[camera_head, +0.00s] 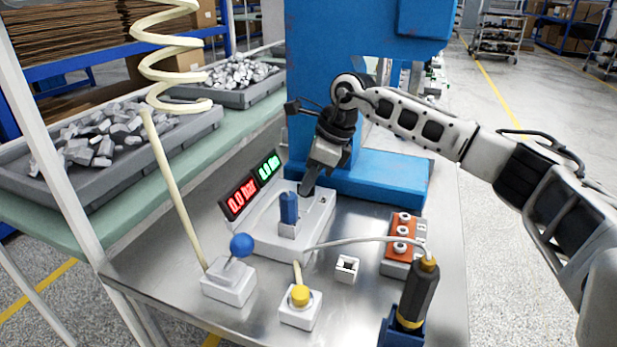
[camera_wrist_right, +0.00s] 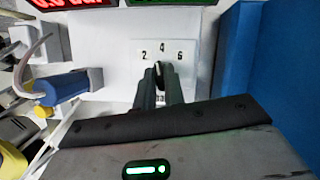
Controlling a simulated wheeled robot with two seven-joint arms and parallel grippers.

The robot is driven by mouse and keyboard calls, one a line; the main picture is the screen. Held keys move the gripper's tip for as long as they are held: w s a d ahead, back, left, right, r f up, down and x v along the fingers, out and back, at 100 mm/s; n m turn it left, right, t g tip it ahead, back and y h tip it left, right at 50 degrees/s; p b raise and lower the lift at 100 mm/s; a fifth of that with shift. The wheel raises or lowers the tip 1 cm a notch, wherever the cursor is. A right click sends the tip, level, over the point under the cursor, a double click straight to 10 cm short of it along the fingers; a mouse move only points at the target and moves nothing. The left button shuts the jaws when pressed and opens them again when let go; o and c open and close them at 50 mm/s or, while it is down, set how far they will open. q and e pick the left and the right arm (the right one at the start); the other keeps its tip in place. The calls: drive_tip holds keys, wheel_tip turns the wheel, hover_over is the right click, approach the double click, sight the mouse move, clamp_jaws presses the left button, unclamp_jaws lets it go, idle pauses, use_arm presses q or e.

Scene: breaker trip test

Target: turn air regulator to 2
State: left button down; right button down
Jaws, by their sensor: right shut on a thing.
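The air regulator knob (camera_wrist_right: 158,70) is a small dark piece in the right wrist view, in front of a white dial plate (camera_wrist_right: 181,70) marked 2, 4 and 6. Another mark below is partly hidden by the fingers. My right gripper (camera_wrist_right: 160,88) is shut on the knob; in the camera_head view my right gripper (camera_head: 308,187) reaches down to the back of the white housing (camera_head: 320,215) and hides the knob. I cannot tell which number the knob points to. The red display (camera_head: 242,197) reads 0.0 bar. My left gripper is not in view.
A green-digit display (camera_head: 267,167) adjoins the red one. In front are a blue ball lever (camera_head: 241,245), a yellow button (camera_head: 300,295) and an orange block (camera_head: 399,237). A blue machine column (camera_head: 305,80) rises behind.

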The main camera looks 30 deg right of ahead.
drive_tip(key=n+g, duration=0.1)
drive_tip(key=n, duration=0.2)
drive_tip(key=n+g, duration=0.1)
drive_tip(key=n, duration=0.2)
drive_tip(key=shift+w+r+y+p, duration=0.1)
drive_tip(key=shift+w+y+p, duration=0.1)
drive_tip(key=shift+y+p, duration=0.2)
drive_tip(key=shift+n, duration=0.3)
drive_tip(key=c, duration=1.5)
unclamp_jaws()
wheel_tip(320, 180, up, 3)
drive_tip(key=shift+f+b, duration=0.1)
drive_tip(key=shift+b, duration=0.2)
drive_tip(key=s+a+r, duration=0.2)
drive_tip(key=s+r, duration=0.1)
drive_tip(key=s, duration=0.1)
drive_tip(key=s+a+r+b, duration=0.1)
drive_tip(key=s+a+r, duration=0.1)
drive_tip(key=s+r, duration=0.1)
drive_tip(key=s+a+r+b, duration=0.1)
drive_tip(key=s+a+r, duration=0.1)
drive_tip(key=s+r, duration=0.2)
drive_tip(key=shift+s+r, duration=0.1)
drive_tip(key=shift+s, duration=0.75)
